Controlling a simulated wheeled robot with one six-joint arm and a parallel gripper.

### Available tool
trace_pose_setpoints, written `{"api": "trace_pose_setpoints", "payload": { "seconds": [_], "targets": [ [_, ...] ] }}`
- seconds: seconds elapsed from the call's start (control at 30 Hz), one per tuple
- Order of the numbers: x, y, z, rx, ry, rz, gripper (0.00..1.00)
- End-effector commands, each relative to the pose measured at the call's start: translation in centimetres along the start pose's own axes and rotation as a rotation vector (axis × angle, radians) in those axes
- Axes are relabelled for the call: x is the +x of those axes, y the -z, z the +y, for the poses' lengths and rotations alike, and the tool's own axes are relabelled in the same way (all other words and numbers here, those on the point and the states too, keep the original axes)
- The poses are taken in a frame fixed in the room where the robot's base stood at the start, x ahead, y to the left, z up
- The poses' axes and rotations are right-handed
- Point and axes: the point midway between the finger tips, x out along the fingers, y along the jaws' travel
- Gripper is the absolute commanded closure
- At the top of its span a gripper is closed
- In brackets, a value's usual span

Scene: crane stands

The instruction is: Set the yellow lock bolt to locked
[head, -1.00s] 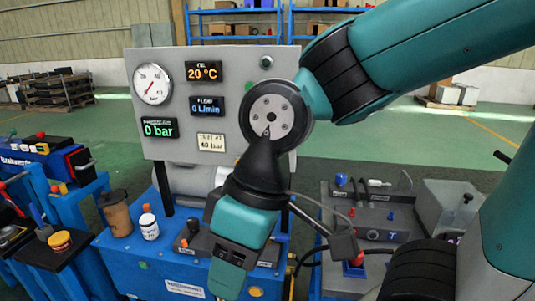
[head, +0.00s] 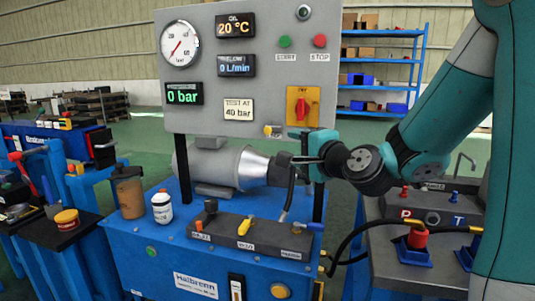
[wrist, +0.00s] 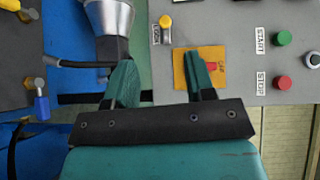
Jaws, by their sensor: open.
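The yellow lock bolt (head: 272,131) is a small yellow knob at the lower edge of the grey panel, beside a small label. In the wrist view the bolt (wrist: 166,21) shows near the top, past my fingertips, next to the label LOCK. My gripper (head: 297,148) is just right of the bolt in the head view and points left, near the panel's lower right. Its two teal fingers (wrist: 160,63) are spread apart with nothing between them. The bolt is apart from both fingers in the wrist view.
A yellow plate with a red handle (head: 300,106) sits just above my gripper, partly behind a finger in the wrist view. START (head: 285,41) and STOP (head: 320,40) buttons are higher up. A grey motor (head: 220,165) and a yellow valve lever (head: 245,226) are below the panel.

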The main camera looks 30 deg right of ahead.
Motion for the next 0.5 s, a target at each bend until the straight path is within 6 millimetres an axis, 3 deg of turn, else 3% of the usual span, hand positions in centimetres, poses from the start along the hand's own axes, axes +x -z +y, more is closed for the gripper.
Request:
{"api": "trace_pose_setpoints", "payload": {
  "seconds": [0.1,0.27,0.5],
  "targets": [
    [0.1,1.7,0.5,0.047,0.035,0.059,0.50],
    [1.8,2.0,0.0,0.055,0.040,0.065,0.50],
    [7.0,2.2,-0.4,0.052,0.041,0.063,0.50]
  ]
}}
